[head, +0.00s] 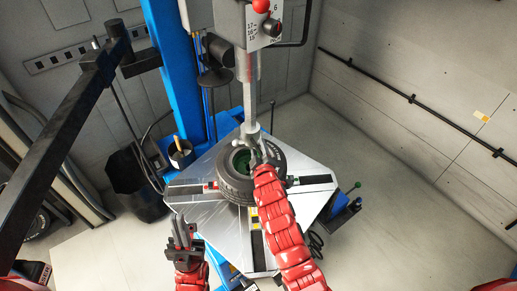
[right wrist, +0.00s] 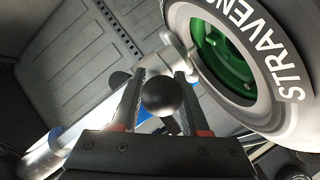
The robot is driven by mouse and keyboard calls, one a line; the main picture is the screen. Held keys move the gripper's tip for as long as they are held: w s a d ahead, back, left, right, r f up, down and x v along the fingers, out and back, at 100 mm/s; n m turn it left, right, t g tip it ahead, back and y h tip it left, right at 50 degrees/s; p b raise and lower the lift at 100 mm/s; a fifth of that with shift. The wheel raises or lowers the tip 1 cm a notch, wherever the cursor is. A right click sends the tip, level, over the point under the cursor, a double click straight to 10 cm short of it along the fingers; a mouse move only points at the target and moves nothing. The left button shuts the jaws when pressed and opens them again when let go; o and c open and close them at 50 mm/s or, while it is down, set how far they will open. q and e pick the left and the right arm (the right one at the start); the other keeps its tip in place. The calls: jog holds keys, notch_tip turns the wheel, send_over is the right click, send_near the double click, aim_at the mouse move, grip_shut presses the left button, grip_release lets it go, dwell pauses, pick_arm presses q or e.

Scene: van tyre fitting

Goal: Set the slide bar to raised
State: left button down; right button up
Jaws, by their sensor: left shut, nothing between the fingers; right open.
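My right gripper (head: 251,146) is at the bar's lower end, above the tyre. In the right wrist view its fingers are apart, and a black ball knob (right wrist: 162,98) shows between them. I cannot tell whether the fingers touch it. The green rim (right wrist: 222,62) shows behind. My left gripper (head: 183,231) is shut and empty, near the turntable's front left edge.
The silver turntable (head: 189,202) has dark clamps on its arms. The control head (head: 262,24) with a red knob is above. A blue column (head: 172,70) stands behind, and a black arm (head: 62,140) crosses the left. Floor is free at the right.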

grip_shut()
